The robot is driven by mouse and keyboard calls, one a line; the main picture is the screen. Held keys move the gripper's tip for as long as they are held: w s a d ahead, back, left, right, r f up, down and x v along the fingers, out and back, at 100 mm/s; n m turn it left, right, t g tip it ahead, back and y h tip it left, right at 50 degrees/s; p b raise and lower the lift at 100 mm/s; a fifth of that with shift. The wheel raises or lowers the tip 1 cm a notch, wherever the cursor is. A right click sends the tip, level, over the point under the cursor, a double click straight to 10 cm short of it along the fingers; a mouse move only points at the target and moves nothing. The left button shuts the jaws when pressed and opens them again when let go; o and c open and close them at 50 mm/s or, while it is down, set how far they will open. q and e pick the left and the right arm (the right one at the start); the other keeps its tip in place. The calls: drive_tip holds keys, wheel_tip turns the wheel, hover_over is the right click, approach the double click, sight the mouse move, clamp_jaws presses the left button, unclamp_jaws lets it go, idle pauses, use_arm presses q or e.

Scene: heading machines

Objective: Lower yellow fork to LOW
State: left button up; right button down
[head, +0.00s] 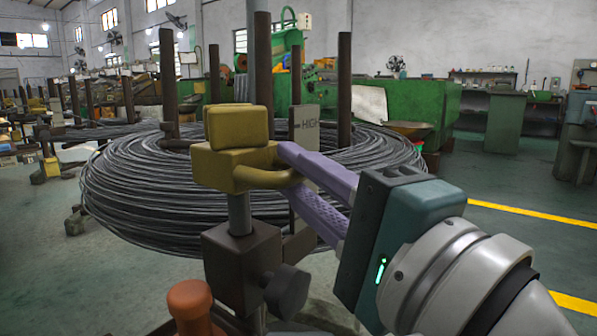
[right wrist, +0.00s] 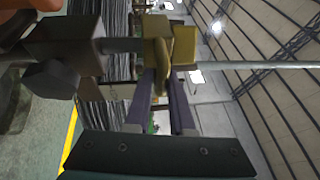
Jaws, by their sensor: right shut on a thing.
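The yellow fork (head: 232,165) stands raised on a grey post (head: 239,213) that comes up out of a dark brown block (head: 243,258) with a round black knob (head: 287,290). A grey upright plate (head: 306,135) behind the fork reads HIGH near its top. My right gripper (head: 287,170) has its purple fingers shut on the curved handle on the fork's right side. In the right wrist view the fork (right wrist: 157,45) shows sideways, with its handle between the fingers (right wrist: 163,92). Any lower marks on the plate are hidden or unreadable. My left gripper is not in view.
A large coil of dark wire (head: 140,195) lies right behind the fork, with brown upright posts (head: 263,60) around it. An orange rounded knob-like part (head: 190,300) stands at the front left. Green machines (head: 400,105) stand farther back. Green floor (head: 520,250) is open at right.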

sight(300, 274)
drive_tip(key=shift+r, duration=0.2)
wheel_tip(300, 274, down, 6)
drive_tip(key=b, duration=0.3)
drive_tip(key=shift+r, duration=0.1)
drive_tip(key=c, duration=0.8)
unclamp_jaws()
drive_tip(key=shift+c, duration=0.2)
